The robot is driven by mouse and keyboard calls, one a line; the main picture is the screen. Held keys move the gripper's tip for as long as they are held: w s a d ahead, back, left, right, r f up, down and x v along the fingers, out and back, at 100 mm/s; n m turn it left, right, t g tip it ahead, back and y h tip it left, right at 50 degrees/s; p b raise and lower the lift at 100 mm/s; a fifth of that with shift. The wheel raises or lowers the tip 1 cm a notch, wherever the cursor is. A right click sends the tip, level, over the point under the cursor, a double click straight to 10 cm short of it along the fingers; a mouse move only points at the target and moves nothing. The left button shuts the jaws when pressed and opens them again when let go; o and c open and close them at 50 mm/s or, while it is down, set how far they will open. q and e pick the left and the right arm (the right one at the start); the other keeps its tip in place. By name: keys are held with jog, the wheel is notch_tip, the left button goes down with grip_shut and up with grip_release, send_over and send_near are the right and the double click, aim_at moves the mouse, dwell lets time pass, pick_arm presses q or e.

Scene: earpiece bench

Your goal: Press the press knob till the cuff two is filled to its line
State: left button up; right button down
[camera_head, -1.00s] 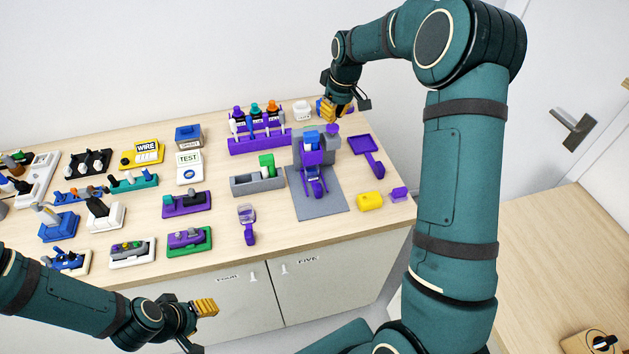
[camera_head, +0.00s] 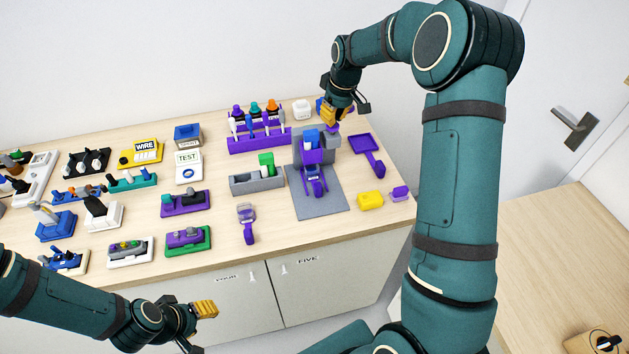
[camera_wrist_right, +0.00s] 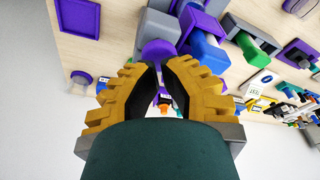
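The press (camera_head: 330,143) is a grey stand with blue and purple parts on a grey base plate (camera_head: 322,207). Its purple press knob (camera_wrist_right: 158,48) lies just past my right fingertips in the wrist view; I cannot tell whether they touch. In the head view my right gripper (camera_head: 334,117) is over the press top and largely covers the knob. My left gripper (camera_head: 206,309) looks shut and empty, before the bench.
Another purple cuff with a clear cup (camera_head: 247,222) lies left of the base plate. A purple rack (camera_head: 257,143) and grey holder (camera_head: 252,184) stand left.

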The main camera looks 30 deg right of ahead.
jog(key=shift+f+b, duration=0.9)
jog(key=shift+f, duration=0.55)
jog(key=shift+r, duration=0.15)
jog(key=shift+r+p, duration=2.45)
jog(key=shift+r, duration=1)
jog(key=shift+s+f, duration=0.1)
